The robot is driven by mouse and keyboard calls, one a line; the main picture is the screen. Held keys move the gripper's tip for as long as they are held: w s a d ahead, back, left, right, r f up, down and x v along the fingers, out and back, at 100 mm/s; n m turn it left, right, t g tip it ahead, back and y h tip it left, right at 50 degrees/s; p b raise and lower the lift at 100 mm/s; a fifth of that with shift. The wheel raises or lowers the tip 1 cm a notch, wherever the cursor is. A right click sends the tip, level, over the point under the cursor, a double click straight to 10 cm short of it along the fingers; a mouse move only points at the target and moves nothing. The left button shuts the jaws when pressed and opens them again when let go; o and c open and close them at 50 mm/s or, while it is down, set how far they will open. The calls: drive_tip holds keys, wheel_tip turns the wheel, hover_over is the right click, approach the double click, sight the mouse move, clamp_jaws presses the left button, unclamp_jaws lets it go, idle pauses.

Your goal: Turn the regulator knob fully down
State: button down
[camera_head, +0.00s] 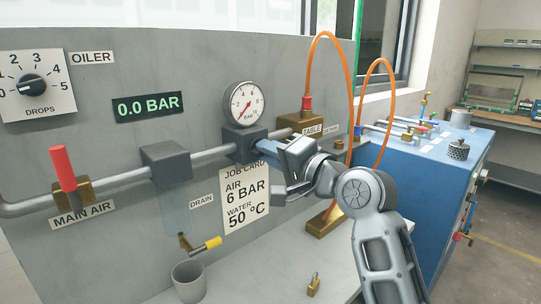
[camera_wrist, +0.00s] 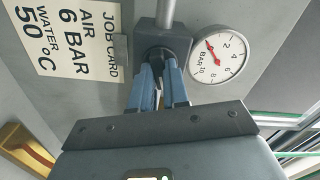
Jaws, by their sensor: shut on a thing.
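The regulator body (camera_head: 240,139) is a dark grey block on the pipe below a round pressure gauge (camera_head: 245,104). In the wrist view the black regulator knob (camera_wrist: 158,53) sticks out of the block (camera_wrist: 161,40). My gripper (camera_head: 263,153) reaches it from the right. In the wrist view the two blue fingers of my gripper (camera_wrist: 159,72) are closed around the knob and hide much of it. The gauge in the wrist view (camera_wrist: 217,54) has a red needle. The green display (camera_head: 149,107) reads 0.0 BAR.
A job card (camera_head: 243,200) says air 6 BAR, water 50 °C. A red-handled main air valve (camera_head: 65,168) and a yellow drain handle (camera_head: 207,244) are at left. Orange hoses (camera_head: 342,80) loop at right.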

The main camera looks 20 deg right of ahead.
drive_tip(key=shift+f+n+b, duration=0.15)
drive_tip(key=shift+n+b, duration=2.85)
drive_tip(key=shift+n, duration=4.1)
drive_tip(key=c, duration=1.1)
unclamp_jaws()
drive_tip(key=shift+s, duration=0.1)
drive_tip(key=v, duration=0.7)
drive_tip(key=shift+s+b, duration=0.3)
